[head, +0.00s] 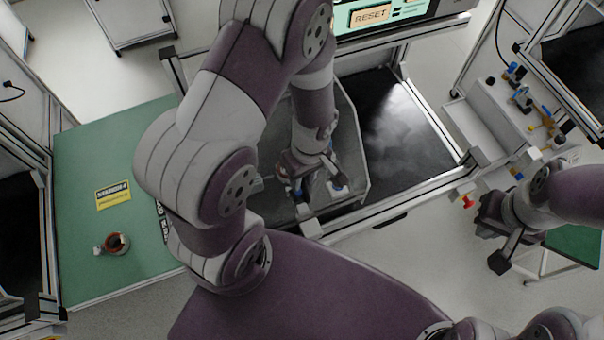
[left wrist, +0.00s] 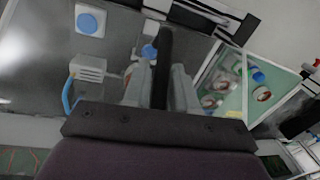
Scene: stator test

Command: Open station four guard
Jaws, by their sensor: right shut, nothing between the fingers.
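The station guard (head: 350,132) is a grey, see-through cover in the middle of the head view, at the left part of a dark station bed. It looks lowered. My left gripper (head: 302,196) is at its front side, partly hidden by my own arm. In the left wrist view a dark bar, seemingly the guard handle (left wrist: 165,50), lies between the fingers of my left gripper (left wrist: 161,85), with no clear gap on either side. My right gripper (head: 470,203) is shut and empty, to the right of the station.
A green table (head: 90,245) at left bears a yellow label (head: 113,195) and a stator (head: 116,244). A panel with a RESET button (head: 370,16) stands behind the station. A bench with small coloured parts (head: 522,98) is at right. Grey floor is open at lower right.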

